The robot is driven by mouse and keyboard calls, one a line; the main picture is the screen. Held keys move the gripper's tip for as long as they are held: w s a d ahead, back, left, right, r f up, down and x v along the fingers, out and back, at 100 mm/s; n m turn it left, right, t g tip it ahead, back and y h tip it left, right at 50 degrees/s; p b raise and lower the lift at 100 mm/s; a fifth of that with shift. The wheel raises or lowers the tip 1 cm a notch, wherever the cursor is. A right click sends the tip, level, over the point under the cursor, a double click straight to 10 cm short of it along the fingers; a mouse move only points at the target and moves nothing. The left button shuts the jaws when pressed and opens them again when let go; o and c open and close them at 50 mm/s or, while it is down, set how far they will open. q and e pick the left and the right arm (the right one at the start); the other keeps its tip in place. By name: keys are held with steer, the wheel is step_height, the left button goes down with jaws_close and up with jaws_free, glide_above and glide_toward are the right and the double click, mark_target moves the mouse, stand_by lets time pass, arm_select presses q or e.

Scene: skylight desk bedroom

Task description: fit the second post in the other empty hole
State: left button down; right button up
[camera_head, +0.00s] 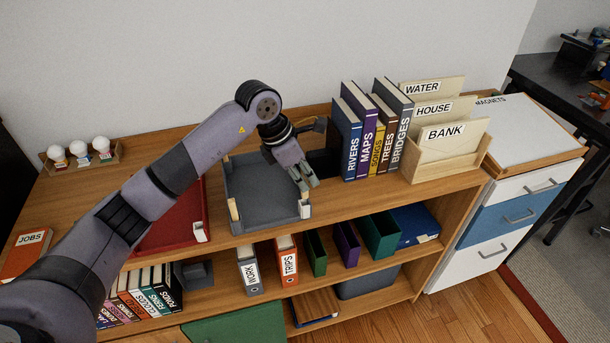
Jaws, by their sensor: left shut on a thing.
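A grey tray (262,190) sits on the wooden cabinet top. A pale post (233,209) stands at its front left corner. A second pale post (305,209) shows at its front right corner, just below my left gripper (308,183). The left gripper reaches over the tray's right side and is shut on this second post. The fingers hide the top of the post, and I cannot tell how deep its foot sits in the corner hole. My right gripper is not in view.
A red tray (175,222) lies left of the grey tray, partly behind my left arm. Upright books (350,138) and a wooden file box (447,160) stand close on the right. A rack of white bulbs (80,152) is at the back left. Open shelves lie below.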

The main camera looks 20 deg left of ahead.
mark_target(305, 197)
arm_select(q)
steer(key=shift+f+b, duration=0.95)
steer(key=shift+f, duration=0.3)
steer(key=shift+f+b, duration=0.45)
steer(key=shift+f, duration=0.15)
steer(key=shift+f, duration=0.1)
steer(key=c, duration=1.5)
jaws_free()
steer(key=shift+c, duration=0.2)
steer(key=v, duration=1.2)
